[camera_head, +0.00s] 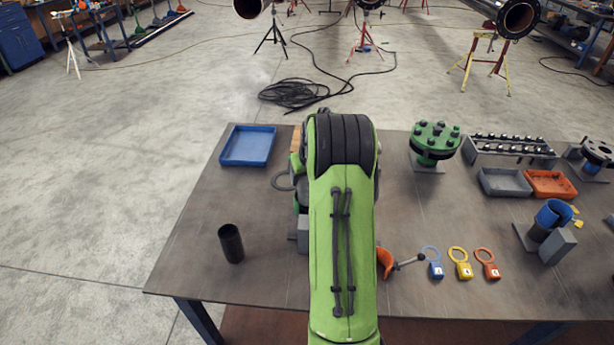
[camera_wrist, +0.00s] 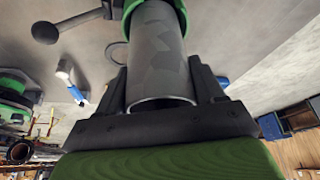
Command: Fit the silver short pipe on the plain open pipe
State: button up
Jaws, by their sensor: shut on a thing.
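In the wrist view my gripper (camera_wrist: 160,90) is shut on the silver short pipe (camera_wrist: 156,55), with one dark finger on each side. The pipe's open rim faces the camera. Its far end meets a green collar (camera_wrist: 181,13); I cannot tell whether it sits inside it or only in front of it. A dark lever with a ball end (camera_wrist: 46,32) sticks out to the left of the collar. In the head view my green arm hides the gripper and the silver pipe. I cannot make out the plain open pipe for certain.
A dark short tube (camera_head: 231,243) stands at the table's left, with a blue tray (camera_head: 248,146) behind it. To the right are an orange clamp (camera_head: 385,262), coloured tags (camera_head: 460,264), a green flange (camera_head: 434,140) and a blue pipe piece (camera_head: 552,214). The table's left front is mostly clear.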

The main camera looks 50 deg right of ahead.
jog(key=shift+f+b, duration=0.45)
jog(key=o, duration=1.4)
jog(key=w+d+r+p+v, duration=0.1)
jog(key=p+v, duration=0.8)
jog(key=v, duration=1.5)
jog(key=shift+w+d+r, duration=0.15)
jog(key=shift+w+d, duration=0.15)
jog(key=shift+w, duration=0.5)
